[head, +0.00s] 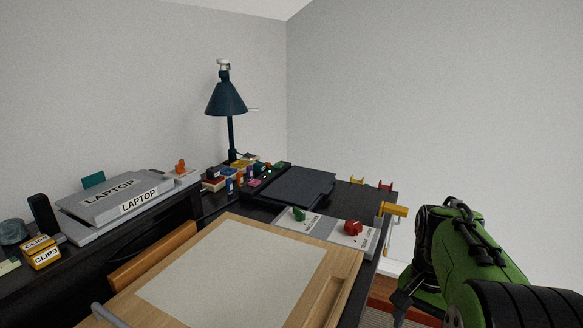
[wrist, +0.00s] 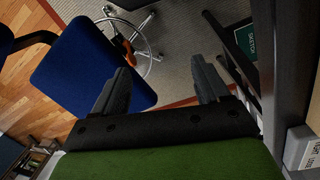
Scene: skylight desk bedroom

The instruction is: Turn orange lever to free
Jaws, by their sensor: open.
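A small upright orange piece (head: 180,166) stands on a light labelled plate (head: 187,176) at the back of the desk, right of the laptop; its label is too small to read. A yellow-orange handle (head: 393,209) sticks out at the desk's right edge. In the wrist view a curved orange part (wrist: 125,48) shows low down near the blue chair. I cannot tell which of these is the task's lever. My gripper (wrist: 163,80) is open and empty, its dark fingers apart, pointing down past the desk. It touches none of these.
The tilted drawing board (head: 318,262) fills the front of the desk. A grey panel (head: 362,243) with green and red knobs lies behind it. A laptop stand (head: 75,230) is at left, a lamp (head: 227,98) at the back. A blue chair seat (wrist: 80,65) lies below my gripper.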

